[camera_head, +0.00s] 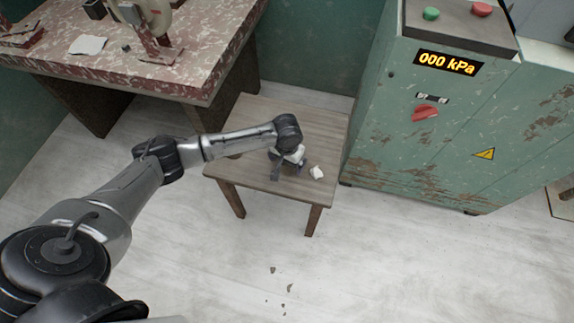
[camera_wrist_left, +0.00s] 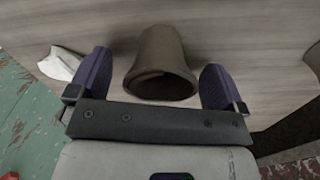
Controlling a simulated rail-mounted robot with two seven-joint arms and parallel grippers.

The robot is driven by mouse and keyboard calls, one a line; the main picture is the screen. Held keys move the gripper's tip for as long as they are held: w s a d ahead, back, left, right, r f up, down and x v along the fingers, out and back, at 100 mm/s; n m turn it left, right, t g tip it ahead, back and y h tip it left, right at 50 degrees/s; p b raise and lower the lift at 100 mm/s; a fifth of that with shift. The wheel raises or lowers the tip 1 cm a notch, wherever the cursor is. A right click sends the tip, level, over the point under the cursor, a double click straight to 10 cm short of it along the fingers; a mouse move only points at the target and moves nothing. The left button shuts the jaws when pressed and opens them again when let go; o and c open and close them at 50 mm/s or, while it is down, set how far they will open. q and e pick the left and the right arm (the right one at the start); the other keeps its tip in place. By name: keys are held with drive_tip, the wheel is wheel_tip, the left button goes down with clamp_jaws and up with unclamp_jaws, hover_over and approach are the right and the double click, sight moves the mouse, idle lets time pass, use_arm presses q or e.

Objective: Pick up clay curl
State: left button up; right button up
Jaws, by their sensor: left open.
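A grey-brown, hollow, tapered piece that looks like the clay curl (camera_wrist_left: 160,58) lies on the wooden table (camera_head: 235,172). In the left wrist view its open end faces my left gripper (camera_wrist_left: 155,78). The gripper is open, with one dark purple finger on each side of the curl and a visible gap on both sides. I cannot tell how far the fingertips are above the tabletop. In the head view my left gripper (camera_head: 288,168) is over the front right part of the table and hides the curl. My right gripper is not in view.
A crumpled white piece (camera_head: 317,172) lies on the table just right of the gripper; it also shows in the left wrist view (camera_wrist_left: 60,64). A green cabinet (camera_head: 400,145) stands close on the right. A red-topped bench (camera_head: 190,75) stands at back left. Dark scraps (camera_head: 289,288) lie on the floor.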

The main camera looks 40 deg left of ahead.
use_arm(q)
drive_tip(key=shift+c, duration=0.6)
drive_tip(key=c, duration=0.9)
